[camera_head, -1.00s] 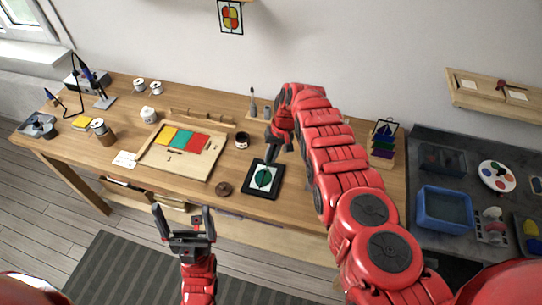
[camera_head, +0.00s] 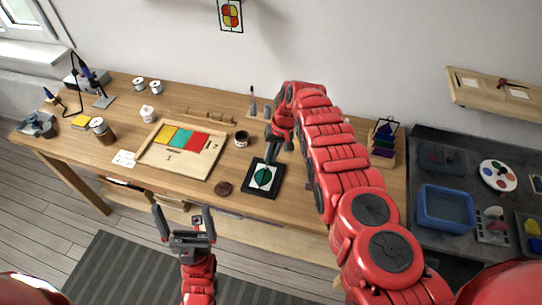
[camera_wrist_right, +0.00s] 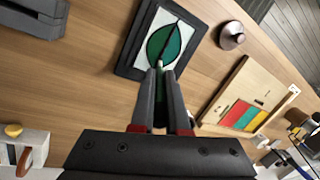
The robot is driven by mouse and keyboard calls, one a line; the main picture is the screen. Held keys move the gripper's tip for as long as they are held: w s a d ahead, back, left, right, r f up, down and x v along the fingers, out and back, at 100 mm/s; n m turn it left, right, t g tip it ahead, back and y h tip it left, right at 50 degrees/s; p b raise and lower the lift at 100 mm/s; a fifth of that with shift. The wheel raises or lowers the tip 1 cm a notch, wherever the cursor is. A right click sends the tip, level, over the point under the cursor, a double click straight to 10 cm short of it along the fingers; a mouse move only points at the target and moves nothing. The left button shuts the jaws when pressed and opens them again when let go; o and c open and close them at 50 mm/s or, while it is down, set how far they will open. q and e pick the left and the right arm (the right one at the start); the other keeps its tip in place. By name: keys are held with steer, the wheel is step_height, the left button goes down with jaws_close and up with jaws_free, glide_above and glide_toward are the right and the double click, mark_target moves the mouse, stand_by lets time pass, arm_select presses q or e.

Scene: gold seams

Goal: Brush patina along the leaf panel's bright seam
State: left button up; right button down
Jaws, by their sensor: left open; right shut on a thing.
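The leaf panel (camera_head: 250,186) lies flat on the workbench, a dark-framed square with a green leaf on white. In the right wrist view the panel (camera_wrist_right: 128,60) shows a thin dark line down the leaf's middle; I cannot make out a bright stretch of seam. My right gripper (camera_head: 271,150) is above the panel's far edge, shut on a slim brush. The brush's pale tip (camera_wrist_right: 160,64) shows between the fingers at the leaf's near end; whether it touches is unclear. My left gripper (camera_head: 184,222) is open and empty in front of the bench.
A wooden tray (camera_head: 150,160) with yellow, teal and red pieces lies left of the panel. A dark round jar (camera_head: 241,139) and a brown round weight (camera_head: 222,188) are close by. A blue basin (camera_head: 446,208) stands on the grey counter at right.

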steer(key=shift+w+d+b, duration=0.25)
steer(key=shift+w+b, duration=0.45)
steer(key=shift+b, duration=1.9)
steer(key=shift+r, duration=0.1)
steer(key=shift+r+p, duration=2.55)
steer(key=shift+r, duration=0.35)
